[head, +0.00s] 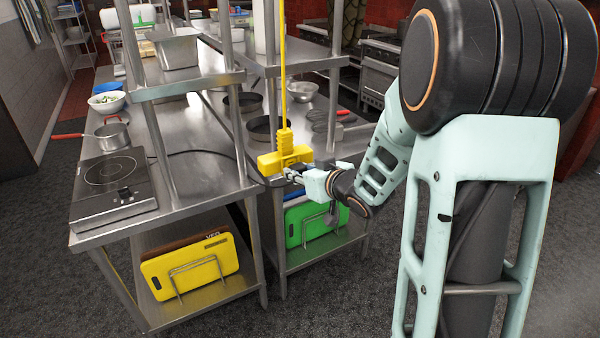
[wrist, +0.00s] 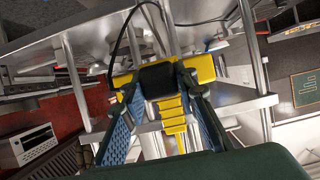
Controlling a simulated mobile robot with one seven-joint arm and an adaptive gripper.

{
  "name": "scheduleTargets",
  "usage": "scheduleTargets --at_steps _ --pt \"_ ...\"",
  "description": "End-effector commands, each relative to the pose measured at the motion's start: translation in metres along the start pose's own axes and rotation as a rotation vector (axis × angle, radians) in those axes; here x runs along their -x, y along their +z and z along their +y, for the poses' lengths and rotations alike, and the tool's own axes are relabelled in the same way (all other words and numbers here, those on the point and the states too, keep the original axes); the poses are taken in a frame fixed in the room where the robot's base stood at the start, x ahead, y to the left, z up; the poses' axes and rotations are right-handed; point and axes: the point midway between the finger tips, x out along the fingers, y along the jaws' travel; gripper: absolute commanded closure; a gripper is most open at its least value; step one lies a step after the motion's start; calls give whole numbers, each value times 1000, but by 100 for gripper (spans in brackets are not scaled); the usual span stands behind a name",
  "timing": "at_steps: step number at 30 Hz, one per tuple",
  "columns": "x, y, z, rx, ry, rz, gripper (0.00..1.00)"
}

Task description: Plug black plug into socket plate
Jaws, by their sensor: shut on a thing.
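The socket plate is a yellow block (head: 270,163) hanging from a yellow cable in the head view. In the wrist view its yellow body (wrist: 206,68) shows behind the black plug (wrist: 159,78). My gripper (head: 294,172) is at the front of the block. In the wrist view its blue-padded fingers (wrist: 162,84) are shut on the black plug from both sides. The plug lines up with the middle of the yellow block and hides its face. I cannot tell whether the plug is touching the block or inside it. In the head view the plug is hidden.
A black cord (head: 205,152) runs from the induction hob (head: 109,178) across the steel table towards my gripper. Steel shelf posts stand close behind the block. Black pans (head: 243,104) stand on the second table. Green boards (head: 310,218) sit in a rack below my gripper.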

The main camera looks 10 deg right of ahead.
Motion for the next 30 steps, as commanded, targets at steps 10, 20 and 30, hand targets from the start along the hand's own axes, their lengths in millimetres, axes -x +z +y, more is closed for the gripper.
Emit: scheduleTargets --at_steps 10,20,30 --pt "-5 -2 0 0 0 0 100" --pt "-10 -4 0 0 0 0 100" --pt "-12 -6 0 0 0 2 100"
